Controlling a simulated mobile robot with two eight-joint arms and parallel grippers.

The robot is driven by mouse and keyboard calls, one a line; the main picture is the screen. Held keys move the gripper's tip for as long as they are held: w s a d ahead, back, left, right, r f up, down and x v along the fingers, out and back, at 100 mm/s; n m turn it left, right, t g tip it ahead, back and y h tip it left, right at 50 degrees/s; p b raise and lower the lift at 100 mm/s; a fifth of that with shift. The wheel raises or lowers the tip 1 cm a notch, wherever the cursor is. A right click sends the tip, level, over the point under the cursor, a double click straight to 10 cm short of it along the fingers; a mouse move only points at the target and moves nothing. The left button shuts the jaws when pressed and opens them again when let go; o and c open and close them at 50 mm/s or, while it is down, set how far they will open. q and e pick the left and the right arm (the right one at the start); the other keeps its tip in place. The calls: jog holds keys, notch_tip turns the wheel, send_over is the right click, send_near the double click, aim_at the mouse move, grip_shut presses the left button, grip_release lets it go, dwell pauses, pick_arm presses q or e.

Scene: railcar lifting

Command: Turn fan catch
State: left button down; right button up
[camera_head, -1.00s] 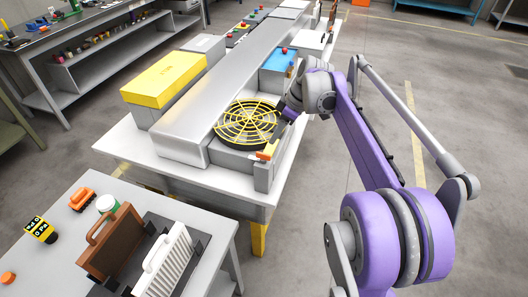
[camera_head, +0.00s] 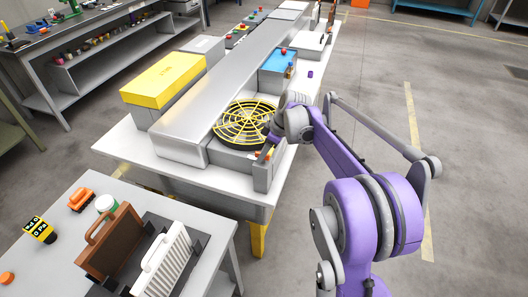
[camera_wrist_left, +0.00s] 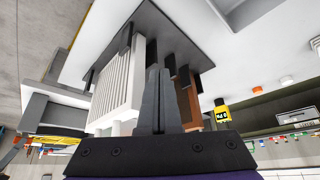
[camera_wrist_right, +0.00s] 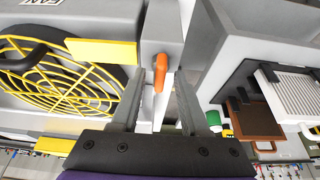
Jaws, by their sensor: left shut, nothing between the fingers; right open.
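The fan (camera_head: 238,121) with its round yellow grille sits in the grey housing near the corner of the white table. It fills the left of the right wrist view (camera_wrist_right: 45,82). The orange catch (camera_wrist_right: 160,78) stands on a grey block to the right of the fan in that view, beside a yellow bar (camera_wrist_right: 100,51). My right gripper (camera_wrist_right: 161,84) is open, its two fingers on either side of the catch; contact is not clear. In the head view my right gripper (camera_head: 265,149) mostly hides the catch. My left gripper (camera_wrist_left: 158,72) is shut and empty, away from the fan.
A yellow box (camera_head: 165,78) and a blue box (camera_head: 279,63) flank the long metal housing. The floor at right is clear.

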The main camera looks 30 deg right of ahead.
grip_shut()
jog(key=shift+m, duration=0.3)
jog(key=m+h, duration=0.1)
jog(key=m, duration=0.3)
jog(key=shift+s+a+t+h, duration=0.1)
jog(key=shift+a+t+h, duration=0.05)
jog(key=shift+t+h, duration=0.25)
jog(key=m+h, duration=0.1)
jog(key=m, duration=0.1)
jog(key=m+b, duration=0.1)
jog(key=m, duration=0.1)
jog(key=shift+a+m+h, duration=0.15)
jog(key=shift+m+h, duration=0.25)
jog(key=m, duration=0.2)
jog(key=m+h, duration=0.1)
jog(key=m, duration=0.1)
jog(key=shift+a+h, duration=0.1)
jog(key=shift+h, duration=0.2)
jog(key=shift+m+g+h, duration=0.5)
jog(key=shift+m+g, duration=0.1)
jog(key=shift+m, duration=1.6)
grip_release()
